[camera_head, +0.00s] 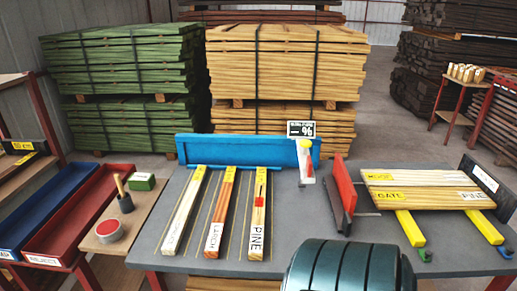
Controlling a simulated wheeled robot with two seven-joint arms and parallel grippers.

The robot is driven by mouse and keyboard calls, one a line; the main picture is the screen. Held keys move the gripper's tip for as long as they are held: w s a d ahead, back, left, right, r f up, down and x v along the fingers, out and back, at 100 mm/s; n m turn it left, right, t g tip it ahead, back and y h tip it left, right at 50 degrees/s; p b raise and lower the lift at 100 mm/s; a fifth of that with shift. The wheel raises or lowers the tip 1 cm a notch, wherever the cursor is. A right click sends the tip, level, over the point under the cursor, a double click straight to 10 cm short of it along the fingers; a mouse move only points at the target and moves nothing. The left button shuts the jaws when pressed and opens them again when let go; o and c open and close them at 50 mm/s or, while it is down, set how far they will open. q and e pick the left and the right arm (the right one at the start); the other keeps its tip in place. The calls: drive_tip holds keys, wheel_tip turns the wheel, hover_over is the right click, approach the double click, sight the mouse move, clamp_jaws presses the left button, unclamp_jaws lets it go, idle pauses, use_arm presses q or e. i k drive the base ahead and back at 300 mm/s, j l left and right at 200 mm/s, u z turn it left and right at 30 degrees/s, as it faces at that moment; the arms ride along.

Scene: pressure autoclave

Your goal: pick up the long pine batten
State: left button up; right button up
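Three battens lie side by side on the grey table in the camera_head view, running away from me. The pine batten (257,216) is the rightmost. It has a white PINE label at its near end, a yellow far end and a red mark near its middle. The larch batten (220,214) lies to its left, with a LARCH label. The leftmost batten (183,211) is pale, and its label is hard to read. Neither of my grippers is in view.
On the grey table (292,238), a red-and-black upright piece (345,191) and a small white-and-yellow device (305,160) stand right of the battens. Farther right, boards (424,189) rest on yellow bars. Blue (40,214) and red (82,209) trays stand left.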

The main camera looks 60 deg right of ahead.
sight(255, 250)
drive_tip(key=i+l, duration=0.15)
drive_tip(key=i, duration=0.25)
drive_tip(key=i+l, duration=0.15)
drive_tip(key=i, duration=0.25)
drive_tip(key=i+l, duration=0.15)
drive_tip(key=i, duration=0.25)
drive_tip(key=z, duration=2.85)
